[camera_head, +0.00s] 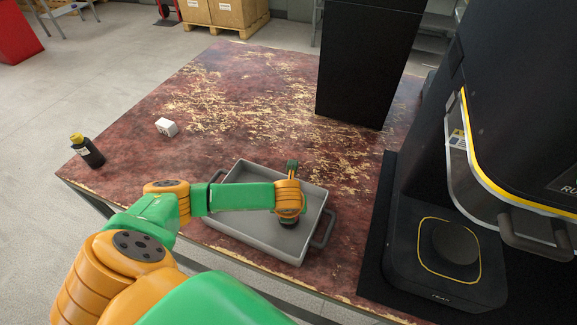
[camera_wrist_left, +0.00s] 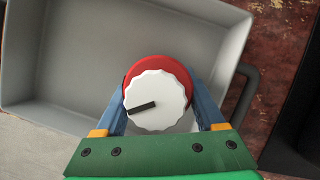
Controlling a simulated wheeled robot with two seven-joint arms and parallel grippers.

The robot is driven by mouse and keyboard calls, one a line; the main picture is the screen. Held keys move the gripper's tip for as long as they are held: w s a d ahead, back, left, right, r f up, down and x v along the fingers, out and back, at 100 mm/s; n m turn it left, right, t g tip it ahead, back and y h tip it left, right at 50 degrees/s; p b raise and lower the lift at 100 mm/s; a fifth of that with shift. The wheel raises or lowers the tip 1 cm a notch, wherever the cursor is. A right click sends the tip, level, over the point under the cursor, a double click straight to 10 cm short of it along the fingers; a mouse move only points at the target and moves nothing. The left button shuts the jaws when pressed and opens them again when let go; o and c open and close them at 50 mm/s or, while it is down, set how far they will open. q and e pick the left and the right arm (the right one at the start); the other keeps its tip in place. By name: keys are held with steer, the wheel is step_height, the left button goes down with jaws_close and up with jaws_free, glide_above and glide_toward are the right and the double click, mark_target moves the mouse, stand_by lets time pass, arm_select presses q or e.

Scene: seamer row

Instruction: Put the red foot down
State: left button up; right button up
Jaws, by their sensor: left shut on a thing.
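The red foot (camera_wrist_left: 152,67) is a round red piece with a white scalloped knob (camera_wrist_left: 158,110) at its near side, marked with a short black bar. In the left wrist view my left gripper (camera_wrist_left: 161,104) is shut on it, one blue finger on each side. In the head view my left gripper (camera_head: 288,222) points down over the right part of a grey tray (camera_head: 235,230). My wrist hides the foot there, and I cannot tell whether it touches the tray floor. My right gripper is not in view.
The tray stands on a worn red table (camera_head: 230,110), with a handle (camera_head: 324,229) at its right. A dark bottle with a yellow cap (camera_head: 88,152) and a small white box (camera_head: 166,127) stand at the left. A black machine (camera_head: 445,255) bounds the right. The table's middle is clear.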

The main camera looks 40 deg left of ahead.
arm_select(q)
steer(key=o, duration=1.5)
steer(key=shift+f, duration=0.1)
steer(key=p+v, duration=0.2)
steer(key=v, duration=1)
steer(key=shift+r, duration=0.25)
steer(key=shift+a, duration=0.1)
